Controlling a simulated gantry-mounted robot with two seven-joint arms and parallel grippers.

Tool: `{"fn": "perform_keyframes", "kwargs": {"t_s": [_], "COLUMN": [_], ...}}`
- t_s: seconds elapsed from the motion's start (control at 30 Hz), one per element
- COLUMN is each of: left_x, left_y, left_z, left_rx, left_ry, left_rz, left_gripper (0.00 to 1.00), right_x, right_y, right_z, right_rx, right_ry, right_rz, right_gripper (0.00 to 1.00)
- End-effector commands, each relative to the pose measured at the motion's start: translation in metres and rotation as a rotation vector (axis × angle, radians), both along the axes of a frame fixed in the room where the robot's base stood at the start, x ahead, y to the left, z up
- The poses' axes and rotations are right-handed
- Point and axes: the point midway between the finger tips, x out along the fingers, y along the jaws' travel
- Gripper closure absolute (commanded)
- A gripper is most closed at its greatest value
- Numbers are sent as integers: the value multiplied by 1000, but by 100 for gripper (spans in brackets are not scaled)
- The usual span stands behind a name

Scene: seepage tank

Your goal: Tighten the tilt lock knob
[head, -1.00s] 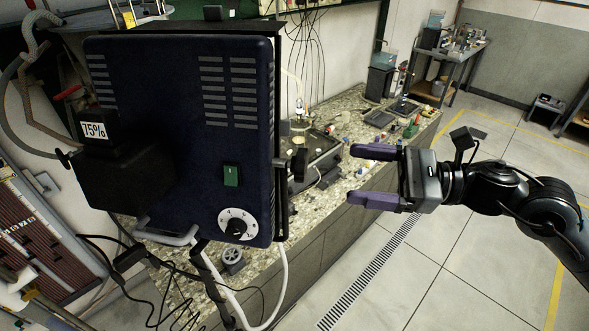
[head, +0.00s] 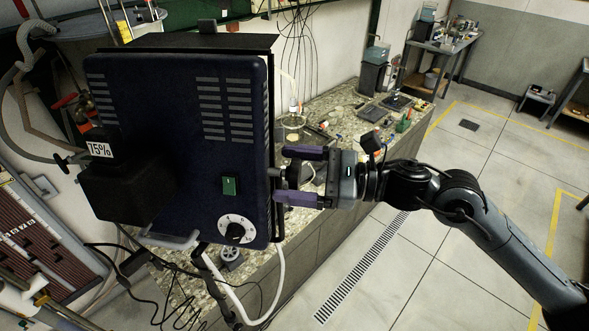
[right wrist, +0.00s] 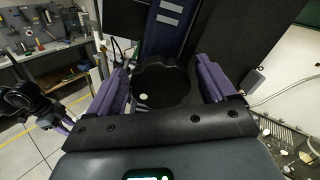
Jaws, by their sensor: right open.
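The tilt lock knob is a black, lobed knob (right wrist: 161,84) on the right side of the dark blue lamp housing (head: 190,150). In the right wrist view it sits between the two purple fingers of my right gripper (right wrist: 162,76), with a visible gap on each side. In the head view, my right gripper (head: 281,174) is open at the housing's right edge, its fingers above and below the knob, which they partly hide. My left gripper (right wrist: 62,122) seems to show at the left of the right wrist view, too small to judge its jaws; it is not seen in the head view.
The housing front carries a green switch (head: 229,186), a white dial (head: 236,230) and a black box marked 75% (head: 125,180). A speckled counter (head: 345,100) with small items stands behind. A white cable (head: 280,285) hangs below. The tiled floor at right is open.

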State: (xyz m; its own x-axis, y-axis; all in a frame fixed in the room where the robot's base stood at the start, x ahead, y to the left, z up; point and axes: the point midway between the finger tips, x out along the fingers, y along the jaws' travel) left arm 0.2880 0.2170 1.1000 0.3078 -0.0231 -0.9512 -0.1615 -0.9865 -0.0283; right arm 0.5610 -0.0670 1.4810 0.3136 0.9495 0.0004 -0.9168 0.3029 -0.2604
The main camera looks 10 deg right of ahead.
Motion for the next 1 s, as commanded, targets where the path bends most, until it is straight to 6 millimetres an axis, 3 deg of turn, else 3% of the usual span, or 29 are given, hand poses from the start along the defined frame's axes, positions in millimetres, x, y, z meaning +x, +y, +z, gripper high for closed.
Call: {"fn": "perform_keyframes", "kwargs": {"t_s": [0.2, 0.57, 1.0], "left_x": [0, -1, -1], "left_y": [1, 3, 1], "left_z": [-1, -1, -13], "left_rx": [5, 13, 3], "left_ry": [0, 1, 2], "left_rz": [-3, -9, -2], "left_gripper": [61, 61, 61], "right_x": [0, 0, 0], "right_y": [0, 0, 0], "right_z": [0, 0, -2], "right_rx": [0, 0, 24], "right_ry": [0, 0, 68], "right_rz": [0, 0, 1], "right_gripper": [18, 71, 71]}}
